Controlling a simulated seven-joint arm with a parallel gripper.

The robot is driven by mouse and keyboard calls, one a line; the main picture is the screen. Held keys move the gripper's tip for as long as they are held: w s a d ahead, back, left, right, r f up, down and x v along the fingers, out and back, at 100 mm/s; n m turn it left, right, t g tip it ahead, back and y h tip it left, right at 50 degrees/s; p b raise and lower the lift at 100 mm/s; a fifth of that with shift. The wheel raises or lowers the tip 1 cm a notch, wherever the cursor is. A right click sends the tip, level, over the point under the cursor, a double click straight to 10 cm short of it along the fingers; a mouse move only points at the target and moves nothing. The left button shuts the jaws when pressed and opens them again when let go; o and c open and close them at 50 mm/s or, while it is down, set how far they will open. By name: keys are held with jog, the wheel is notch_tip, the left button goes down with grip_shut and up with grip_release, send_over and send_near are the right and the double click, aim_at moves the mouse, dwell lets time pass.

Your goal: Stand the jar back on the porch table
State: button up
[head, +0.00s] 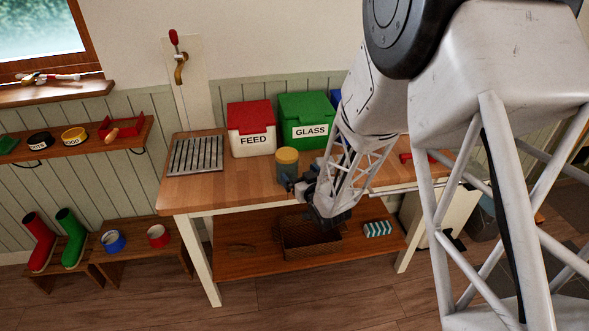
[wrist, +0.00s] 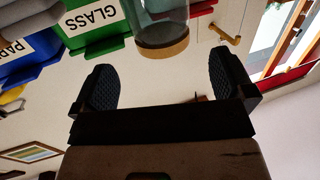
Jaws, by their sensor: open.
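The jar (head: 286,162), clear bluish glass with a tan lid, stands upright on the wooden table (head: 240,185), near its front middle. My gripper (head: 297,186) is at the front edge of the table, just in front and to the right of the jar. In the wrist view, which is upside down, the jar (wrist: 163,22) shows at the top centre, lid toward the bottom. My gripper (wrist: 163,87) is open there, with nothing between its two dark fingers. The jar lies beyond the fingertips, roughly between their lines.
A red FEED bin (head: 251,130) and a green GLASS bin (head: 304,122) stand behind the jar. A slatted metal rack (head: 196,155) lies at the table's left. A basket (head: 300,240) sits on the lower shelf. Bare tabletop lies left of the jar.

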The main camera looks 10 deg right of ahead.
jog(key=shift+v, duration=1.7)
jog(key=s+d+r+m+g+h, duration=0.3)
jog(key=s+r+g, duration=0.35)
jog(key=r, duration=0.65)
jog(key=s+r+g+h, duration=0.1)
jog(key=s+r+g, duration=0.3)
jog(key=s, duration=1)
jog(key=s+a+r+g, duration=0.1)
jog(key=s+r+g, duration=0.2)
jog(key=s+r, duration=0.4)
jog(key=s, duration=0.7)
jog(key=shift+s+a+g+h, duration=0.25)
jog(key=shift+a+g+h, duration=0.1)
jog(key=shift+h, duration=0.05)
